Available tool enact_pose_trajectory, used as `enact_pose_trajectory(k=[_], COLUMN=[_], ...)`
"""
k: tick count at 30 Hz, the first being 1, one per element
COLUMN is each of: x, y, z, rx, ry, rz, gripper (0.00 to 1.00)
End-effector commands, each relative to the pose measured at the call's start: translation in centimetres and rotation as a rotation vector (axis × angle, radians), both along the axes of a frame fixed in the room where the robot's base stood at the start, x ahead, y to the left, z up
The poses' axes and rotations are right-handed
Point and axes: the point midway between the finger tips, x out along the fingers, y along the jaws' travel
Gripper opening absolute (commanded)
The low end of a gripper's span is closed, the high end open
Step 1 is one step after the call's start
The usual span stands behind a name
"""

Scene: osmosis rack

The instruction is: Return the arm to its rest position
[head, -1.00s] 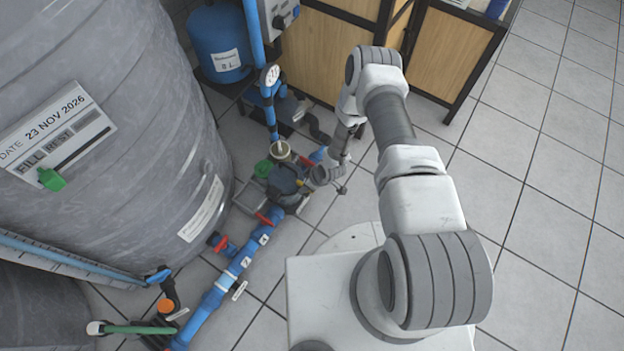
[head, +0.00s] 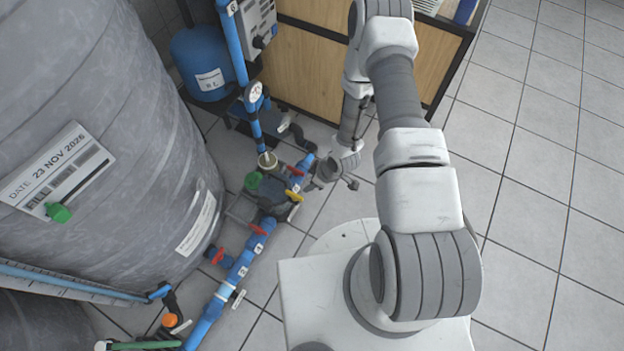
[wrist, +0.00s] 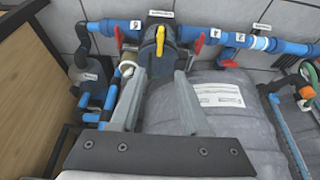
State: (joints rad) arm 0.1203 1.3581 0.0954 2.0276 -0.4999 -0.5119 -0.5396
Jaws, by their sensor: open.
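My arm reaches out from my white base and bends down toward the blue pipework in the head view. My gripper (wrist: 160,78) shows in the wrist view with its two grey fingers apart and nothing held between them. In the head view the arm's end hangs just right of the pipe valves, and its fingers are too small to make out. A yellow valve handle (head: 293,195) shows beside it; it also shows in the wrist view (wrist: 160,40), beyond the fingertips. Red handles (wrist: 199,43) flank it on the blue pipe.
A large grey tank (head: 120,130) fills the left. A blue vessel (head: 200,65), an upright blue pipe (head: 240,60) and a wood-panelled cabinet (head: 310,70) stand at the back. A blue floor pipe (head: 235,275) runs toward the front. Tiled floor (head: 530,190) is clear at right.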

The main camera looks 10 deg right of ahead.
Motion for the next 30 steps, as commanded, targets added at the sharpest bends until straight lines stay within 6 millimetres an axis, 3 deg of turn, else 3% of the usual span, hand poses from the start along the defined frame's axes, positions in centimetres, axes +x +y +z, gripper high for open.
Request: enact_pose_trajectory(k=[15,19,23,30], x=[0.0,0.7,2.9,7.2], y=[0.0,-0.3,-1.3,-3.9], z=[0.0,0.8,3.7,12.4], rx=[0.0,-0.01,-0.041,-0.122], ry=[0.0,-0.004,-0.016,-0.036], rz=[0.0,-0.007,-0.03,-0.122], gripper=[0.46,0.46,0.46,0.46])
